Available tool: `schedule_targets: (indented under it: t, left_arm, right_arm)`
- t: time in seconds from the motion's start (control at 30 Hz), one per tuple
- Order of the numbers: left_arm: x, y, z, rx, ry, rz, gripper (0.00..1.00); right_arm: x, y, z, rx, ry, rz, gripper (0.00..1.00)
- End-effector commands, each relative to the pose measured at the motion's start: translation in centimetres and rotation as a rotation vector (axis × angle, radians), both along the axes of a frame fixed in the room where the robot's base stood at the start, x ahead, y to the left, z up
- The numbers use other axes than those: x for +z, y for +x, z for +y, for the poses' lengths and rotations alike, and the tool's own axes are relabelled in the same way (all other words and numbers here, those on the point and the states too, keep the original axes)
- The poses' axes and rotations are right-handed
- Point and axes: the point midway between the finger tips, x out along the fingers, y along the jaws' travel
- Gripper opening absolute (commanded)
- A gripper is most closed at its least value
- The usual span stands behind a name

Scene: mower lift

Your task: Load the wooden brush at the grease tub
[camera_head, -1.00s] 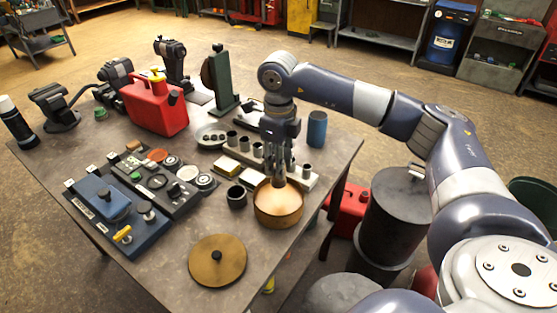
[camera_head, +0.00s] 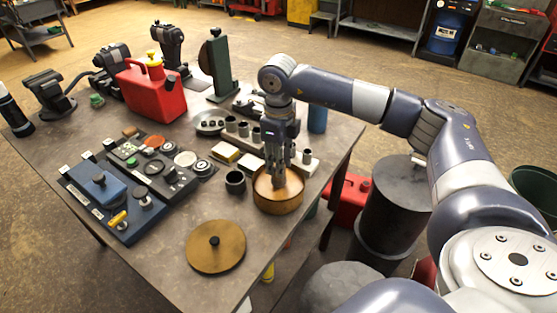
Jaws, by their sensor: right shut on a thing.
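The grease tub (camera_head: 279,204) is a round, copper-brown open tub near the right edge of the table. My right gripper (camera_head: 279,180) points straight down over the tub, its fingertips at the tub's opening. It is shut on the wooden brush, which is mostly hidden by the fingers and the tub wall. I cannot tell how deep the bristles sit. A round brass-coloured lid (camera_head: 215,250) with a dark knob lies flat on the table in front of the tub. My left gripper is not in view.
A small dark cup (camera_head: 235,182) stands just left of the tub. A rack with several metal sockets (camera_head: 245,133) is behind it. A blue cylinder (camera_head: 317,119) stands behind the gripper.

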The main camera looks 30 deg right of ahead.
Motion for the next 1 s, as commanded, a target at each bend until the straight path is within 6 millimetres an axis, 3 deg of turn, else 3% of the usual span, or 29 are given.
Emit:
schedule_targets:
  t: [1.0]
  left_arm:
    - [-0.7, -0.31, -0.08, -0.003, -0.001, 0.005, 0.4]
  right_arm:
    - [-0.83, 0.01, 0.02, 0.0, 0.0, 0.0, 0.1]
